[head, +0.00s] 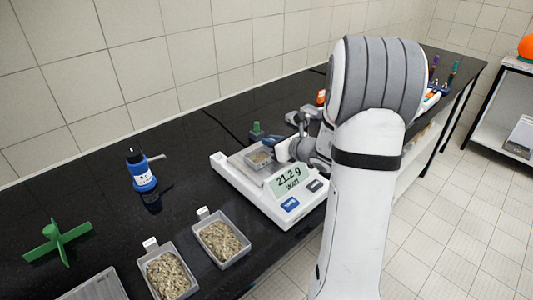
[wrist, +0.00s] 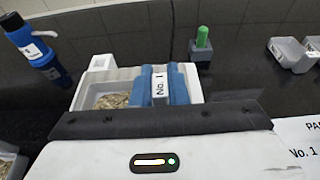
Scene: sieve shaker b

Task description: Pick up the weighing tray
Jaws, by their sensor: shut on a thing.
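The weighing tray (head: 259,157) is a small pale tray with brownish grains in it. It is at the balance (head: 262,195), whose display reads 21.2 g and WAIT. In the wrist view the tray (wrist: 87,97) is partly hidden behind my gripper. In the head view my gripper (head: 292,148) is at the tray's right side, partly hidden by my arm. I cannot tell whether the tray touches the pan.
Two grain-filled trays (head: 147,269) (head: 204,236) stand at the front of the black bench, near a green three-armed part (head: 58,240). A blue bottle (head: 141,172) stands left of the balance. A green-topped object (head: 257,131) is behind it. Empty grey trays (wrist: 291,54) show at right.

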